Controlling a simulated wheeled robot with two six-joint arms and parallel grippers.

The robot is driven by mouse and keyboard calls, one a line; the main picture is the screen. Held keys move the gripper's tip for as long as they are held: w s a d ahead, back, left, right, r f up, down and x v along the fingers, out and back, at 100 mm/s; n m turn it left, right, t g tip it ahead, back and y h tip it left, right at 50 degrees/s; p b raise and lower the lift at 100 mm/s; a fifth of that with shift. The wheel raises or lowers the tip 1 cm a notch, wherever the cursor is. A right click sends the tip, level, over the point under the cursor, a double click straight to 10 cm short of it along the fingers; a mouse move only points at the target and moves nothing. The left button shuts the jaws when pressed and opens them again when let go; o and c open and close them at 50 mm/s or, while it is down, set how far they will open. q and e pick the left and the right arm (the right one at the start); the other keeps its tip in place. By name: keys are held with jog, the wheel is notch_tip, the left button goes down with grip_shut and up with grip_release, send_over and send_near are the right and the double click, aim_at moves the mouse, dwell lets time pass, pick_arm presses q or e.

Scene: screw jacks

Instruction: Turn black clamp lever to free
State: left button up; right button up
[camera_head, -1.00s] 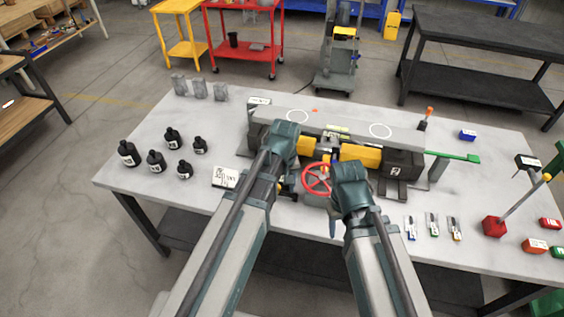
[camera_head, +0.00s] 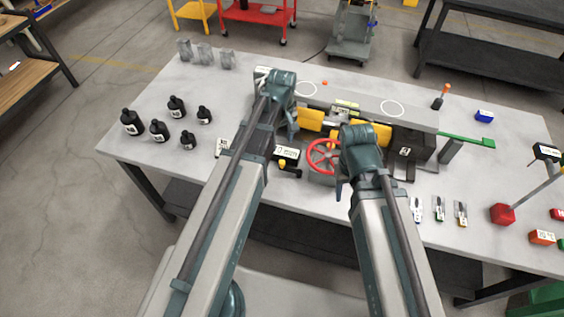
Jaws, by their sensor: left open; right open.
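The screw-jack fixture has a long grey top beam (camera_head: 365,104) with white circles, yellow blocks (camera_head: 311,119) and a red handwheel (camera_head: 324,156) at its front. A small black part with a white label (camera_head: 288,152) and a yellow knob (camera_head: 283,164) sits left of the handwheel. I cannot tell whether this is the black clamp lever or which way the lever points. My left gripper (camera_head: 292,128) is open at the fixture's left end, behind the labelled part, mostly hidden by its wrist. My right gripper (camera_head: 341,187) is open beside the handwheel, partly hidden; contact is unclear.
Several black bottles (camera_head: 159,130) stand on the left of the grey table (camera_head: 245,87). Grey blocks (camera_head: 205,53) stand at the back left. A green bar (camera_head: 466,140) sticks out right of the fixture. Small tools (camera_head: 439,209) and a red block (camera_head: 502,214) lie front right.

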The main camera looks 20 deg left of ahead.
aim_at(282, 162)
pick_arm(q)
notch_tip(282, 162, down, 11)
jog(key=b, duration=1)
jog(key=shift+f, duration=0.1)
grip_shut()
dwell(0.8)
